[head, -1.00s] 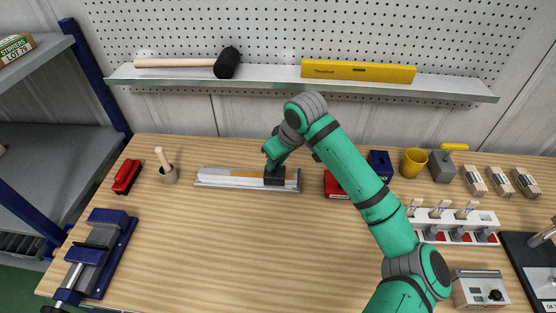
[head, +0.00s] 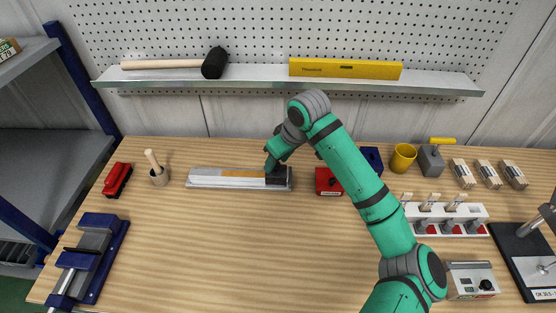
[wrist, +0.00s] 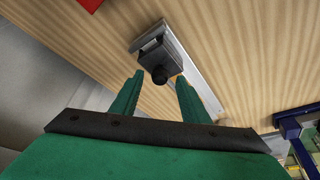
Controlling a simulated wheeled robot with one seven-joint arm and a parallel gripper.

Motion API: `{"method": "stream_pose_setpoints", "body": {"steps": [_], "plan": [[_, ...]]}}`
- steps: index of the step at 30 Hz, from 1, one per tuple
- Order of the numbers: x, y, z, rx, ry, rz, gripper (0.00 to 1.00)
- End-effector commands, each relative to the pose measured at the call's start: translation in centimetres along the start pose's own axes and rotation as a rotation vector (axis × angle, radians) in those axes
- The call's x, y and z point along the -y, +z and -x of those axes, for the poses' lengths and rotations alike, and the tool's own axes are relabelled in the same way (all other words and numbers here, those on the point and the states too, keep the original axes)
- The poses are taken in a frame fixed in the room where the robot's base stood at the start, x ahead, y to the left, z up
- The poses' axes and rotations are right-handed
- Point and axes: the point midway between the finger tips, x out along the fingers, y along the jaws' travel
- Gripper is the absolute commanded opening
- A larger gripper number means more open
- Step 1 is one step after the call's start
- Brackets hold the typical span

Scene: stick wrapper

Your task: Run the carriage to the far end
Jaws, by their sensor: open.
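The carriage (head: 276,181) is a dark block on a long silvery rail (head: 222,183). It sits at the rail's right end, with only a short bit of rail beyond it. In the wrist view the carriage (wrist: 157,50) has a round black knob (wrist: 160,75) facing me, and the rail (wrist: 196,75) runs away to the lower right. My gripper (head: 270,165) is just above the carriage. In the wrist view its two green fingers (wrist: 160,78) are apart, one on each side of the knob, with gaps visible.
A red box (head: 328,182) stands just right of the rail. A wooden-handled tool in a cup (head: 158,175) and a red object (head: 117,180) are to its left. A blue vise (head: 92,260) is at the front left. The bench in front of the rail is clear.

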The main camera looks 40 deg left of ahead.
Motion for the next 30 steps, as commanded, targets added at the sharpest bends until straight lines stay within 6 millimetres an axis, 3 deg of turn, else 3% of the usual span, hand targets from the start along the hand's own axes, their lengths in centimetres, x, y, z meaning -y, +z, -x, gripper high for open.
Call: {"method": "stream_pose_setpoints", "body": {"steps": [8,21,30], "plan": [[-0.1,0.1,1.1,0.0,0.001,-0.001,0.41],[0.0,0.0,8.7,0.0,0.002,0.0,0.41],[0.0,0.1,10.8,0.0,0.0,-0.001,0.41]]}}
